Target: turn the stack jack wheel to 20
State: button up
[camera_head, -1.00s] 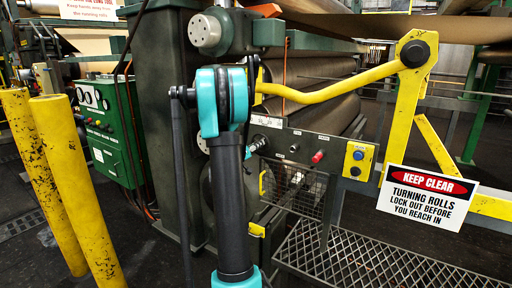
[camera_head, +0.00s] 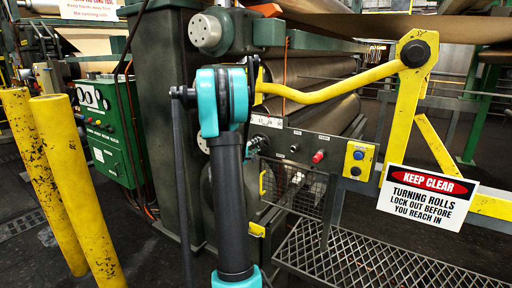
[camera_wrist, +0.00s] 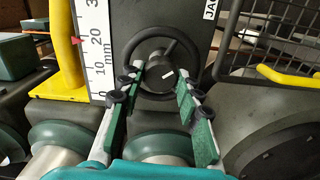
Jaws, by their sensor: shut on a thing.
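The stack jack wheel (camera_wrist: 131,50) is a dark ring with spokes and a round hub bearing a white mark, in the upper middle of the wrist view. My gripper (camera_wrist: 159,76) has its two green-padded fingers either side of the hub and is shut on the wheel. A white mm scale (camera_wrist: 96,40) stands left of the wheel. In the head view my arm hides the wheel and gripper.
A yellow post (camera_wrist: 64,45) stands left of the scale, with a wire guard (camera_wrist: 285,35) at right. The head view shows a panel with buttons (camera_head: 317,157), a yellow lever arm (camera_head: 335,93), a keep-clear sign (camera_head: 428,198) and yellow bollards (camera_head: 75,190).

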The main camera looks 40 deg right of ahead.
jog(key=n, duration=0.5)
jog(key=shift+n, duration=0.3)
jog(key=shift+f+n, duration=0.1)
jog(key=shift+n, duration=2.1)
jog(key=o, duration=1.2)
jog(key=shift+c, duration=0.2)
jog(key=v, duration=1.2)
